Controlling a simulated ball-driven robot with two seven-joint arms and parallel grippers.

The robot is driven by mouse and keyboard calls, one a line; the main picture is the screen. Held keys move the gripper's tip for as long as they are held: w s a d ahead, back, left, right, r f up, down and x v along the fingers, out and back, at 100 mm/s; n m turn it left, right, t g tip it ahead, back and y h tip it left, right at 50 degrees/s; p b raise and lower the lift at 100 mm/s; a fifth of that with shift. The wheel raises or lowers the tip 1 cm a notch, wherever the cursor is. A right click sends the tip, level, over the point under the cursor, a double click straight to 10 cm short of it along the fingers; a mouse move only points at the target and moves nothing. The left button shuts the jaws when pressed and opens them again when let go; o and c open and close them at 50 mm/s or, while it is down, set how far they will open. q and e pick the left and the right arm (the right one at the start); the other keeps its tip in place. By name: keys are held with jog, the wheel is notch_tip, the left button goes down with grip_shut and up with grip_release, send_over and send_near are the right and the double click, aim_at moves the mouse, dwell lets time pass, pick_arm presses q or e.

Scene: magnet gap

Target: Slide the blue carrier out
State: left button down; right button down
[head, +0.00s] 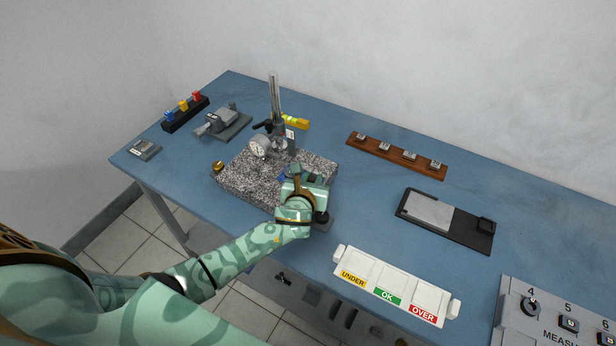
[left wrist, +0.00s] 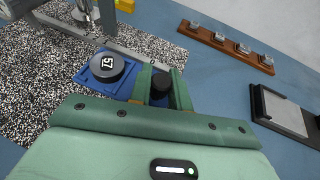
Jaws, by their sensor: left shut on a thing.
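The blue carrier (left wrist: 88,75) lies on the speckled granite plate (left wrist: 35,105) in the left wrist view, with a black round piece marked 57 (left wrist: 107,66) on it. Only a sliver of the carrier (head: 281,178) shows in the head view, beside my left gripper (head: 303,176). In the left wrist view my left gripper (left wrist: 162,84) is shut with a black knob between its fingers, at the carrier's near right end. How the knob joins the carrier is hidden by the fingers. My right gripper is not in view.
A dial gauge (head: 259,147) on a post (head: 275,100) stands over the granite plate. A white tray marked UNDER, OK, OVER (head: 386,290) lies to the right near the front edge. A wooden rack (head: 396,157) and a black board (head: 446,220) lie farther right.

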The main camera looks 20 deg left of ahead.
pick_arm(q)
jog(key=c, duration=1.3)
grip_release()
jog(key=shift+d, duration=0.35)
jog(key=shift+a, duration=0.1)
jog(key=shift+s+r, duration=0.1)
jog(key=shift+s, duration=0.2)
jog(key=p+v, duration=0.4)
jog(key=v, duration=1.1)
jog(key=shift+s+r, duration=0.2)
jog(key=shift+s, duration=0.1)
